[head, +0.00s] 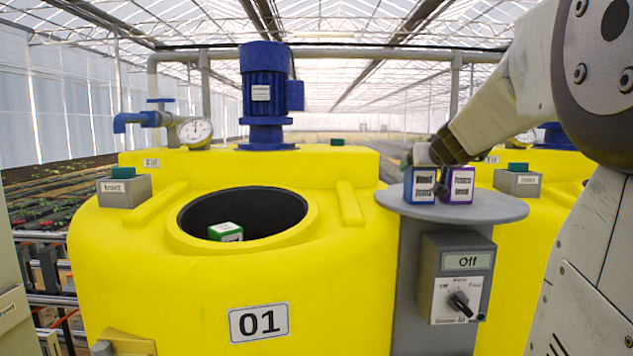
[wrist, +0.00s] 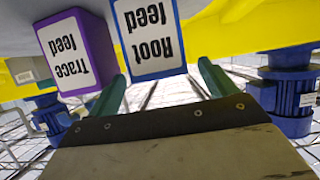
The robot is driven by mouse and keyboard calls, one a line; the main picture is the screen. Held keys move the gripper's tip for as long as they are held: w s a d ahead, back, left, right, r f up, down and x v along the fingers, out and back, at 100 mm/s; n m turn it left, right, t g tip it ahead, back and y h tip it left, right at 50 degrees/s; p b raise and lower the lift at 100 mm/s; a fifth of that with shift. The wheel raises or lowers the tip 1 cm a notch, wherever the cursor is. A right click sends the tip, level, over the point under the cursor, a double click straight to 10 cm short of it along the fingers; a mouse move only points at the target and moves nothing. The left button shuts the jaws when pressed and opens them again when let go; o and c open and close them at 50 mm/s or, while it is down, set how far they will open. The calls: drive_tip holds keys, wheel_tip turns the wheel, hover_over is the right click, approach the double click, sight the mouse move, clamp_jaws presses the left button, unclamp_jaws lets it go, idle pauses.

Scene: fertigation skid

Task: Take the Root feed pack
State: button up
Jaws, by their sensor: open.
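The Root feed pack (wrist: 150,62) is a white-labelled box with blue edges, its lettering upside down in the wrist view. In the head view the blue pack (head: 420,185) stands on the left of the round grey stand. The purple Trace feed pack (wrist: 82,60) stands close beside it, on its right in the head view (head: 459,184). My gripper (head: 436,156) is over the stand at the packs, partly hiding their tops. In the wrist view its green fingers (wrist: 162,80) are apart, with the Root feed pack ahead between them. I cannot tell whether they touch it.
The round grey stand (head: 500,210) has free room at its right. Below it is a control box (head: 455,278) with a knob, reading Off. A yellow tank (head: 330,285) marked 01 has an open hatch with a green-edged pack (head: 225,232) inside. A blue motor (head: 265,90) rises behind.

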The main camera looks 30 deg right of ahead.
drive_tip(key=x, duration=0.5)
drive_tip(key=shift+w+d+f, duration=0.2)
drive_tip(key=shift+w, duration=0.05)
drive_tip(key=c, duration=1.3)
